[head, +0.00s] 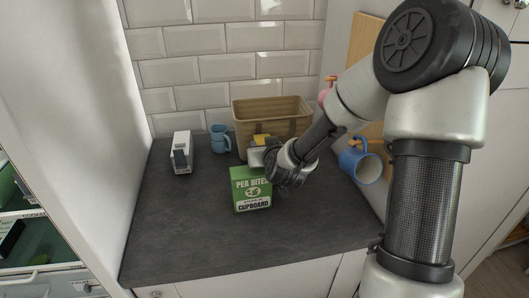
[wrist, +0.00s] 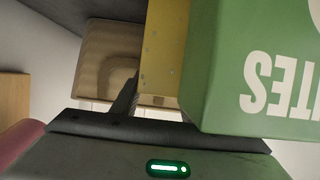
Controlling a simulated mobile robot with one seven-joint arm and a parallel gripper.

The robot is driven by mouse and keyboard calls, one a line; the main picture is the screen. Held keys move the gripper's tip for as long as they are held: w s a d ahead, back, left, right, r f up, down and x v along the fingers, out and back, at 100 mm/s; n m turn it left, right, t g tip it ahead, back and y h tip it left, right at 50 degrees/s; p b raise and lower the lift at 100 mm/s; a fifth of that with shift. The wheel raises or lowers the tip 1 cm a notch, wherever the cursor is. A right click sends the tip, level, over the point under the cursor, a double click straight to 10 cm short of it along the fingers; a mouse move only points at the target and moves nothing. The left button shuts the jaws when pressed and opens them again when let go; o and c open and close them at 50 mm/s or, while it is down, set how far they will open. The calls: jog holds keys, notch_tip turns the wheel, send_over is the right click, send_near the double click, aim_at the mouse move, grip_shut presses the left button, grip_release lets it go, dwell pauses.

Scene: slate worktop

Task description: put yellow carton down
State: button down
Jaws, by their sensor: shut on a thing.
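The yellow carton (head: 262,140) shows only as a small patch beside my gripper (head: 262,156) in the head view, in front of the basket. In the wrist view the yellow carton (wrist: 162,55) reaches up from the jaws, and my gripper is shut on it. One dark finger (wrist: 124,100) shows at its left side. A green box (wrist: 250,65) covers the right side there and hides the other finger. I cannot tell whether the carton touches the worktop.
The green box (head: 251,190) with "PEA BITES" lettering stands on the slate worktop (head: 190,235), close in front of my gripper. A tan basket (head: 285,106) stands behind. A blue mug (head: 220,138) and a white object (head: 181,153) stand left. Another blue mug (head: 366,166) is right. The front left is clear.

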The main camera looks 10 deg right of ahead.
notch_tip(320, 180, up, 28)
jog(key=p, duration=0.4)
jog(key=s+f+p, duration=0.3)
jog(key=f+p, duration=0.3)
jog(key=f, duration=0.5)
jog(key=shift+f, duration=0.2)
